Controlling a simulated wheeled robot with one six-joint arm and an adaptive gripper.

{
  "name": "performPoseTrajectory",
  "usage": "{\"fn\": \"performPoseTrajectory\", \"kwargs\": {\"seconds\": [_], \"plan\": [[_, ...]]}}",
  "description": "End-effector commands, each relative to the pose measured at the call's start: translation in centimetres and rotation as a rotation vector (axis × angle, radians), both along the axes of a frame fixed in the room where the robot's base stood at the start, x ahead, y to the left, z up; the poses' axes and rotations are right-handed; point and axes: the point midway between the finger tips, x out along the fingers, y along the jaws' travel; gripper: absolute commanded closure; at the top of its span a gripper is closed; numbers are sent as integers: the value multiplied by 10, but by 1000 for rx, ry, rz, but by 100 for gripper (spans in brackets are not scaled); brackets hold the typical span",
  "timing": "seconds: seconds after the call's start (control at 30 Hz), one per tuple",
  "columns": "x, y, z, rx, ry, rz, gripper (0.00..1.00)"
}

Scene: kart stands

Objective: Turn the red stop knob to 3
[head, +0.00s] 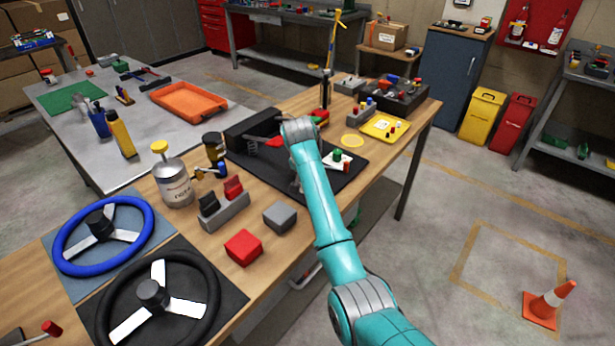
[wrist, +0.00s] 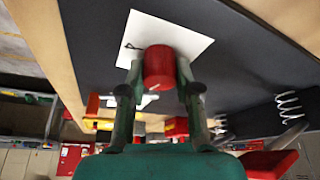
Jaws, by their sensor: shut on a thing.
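The red stop knob (wrist: 158,68) stands on a white square plate (wrist: 196,44) in the wrist view. My gripper (wrist: 160,80) has one finger on each side of the knob and is shut on it. A small dark mark shows on the plate at its left edge. I cannot read any numbers, and I cannot tell which way the knob points.
The plate lies on a dark mat (head: 352,177) on the wooden bench. Coil springs (wrist: 288,104) and red parts are close by. A red block (head: 243,247), a grey block (head: 279,216) and two steering wheels stand nearer. A yellow tray (head: 385,127) is beyond.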

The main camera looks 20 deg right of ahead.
Motion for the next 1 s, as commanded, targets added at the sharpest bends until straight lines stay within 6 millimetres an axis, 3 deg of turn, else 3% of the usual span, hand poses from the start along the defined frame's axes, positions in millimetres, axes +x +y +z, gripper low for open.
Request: {"fn": "performPoseTrajectory", "kwargs": {"seconds": [0.3, 0.9, 0.93, 1.0], "plan": [[0, 0, 0, -1, 0, -147, 100], [0, 0, 0, 1, 0, -185, 100], [0, 0, 0, 1, 0, -185, 65], [0, 0, 0, 1, 0, -185, 47]]}}
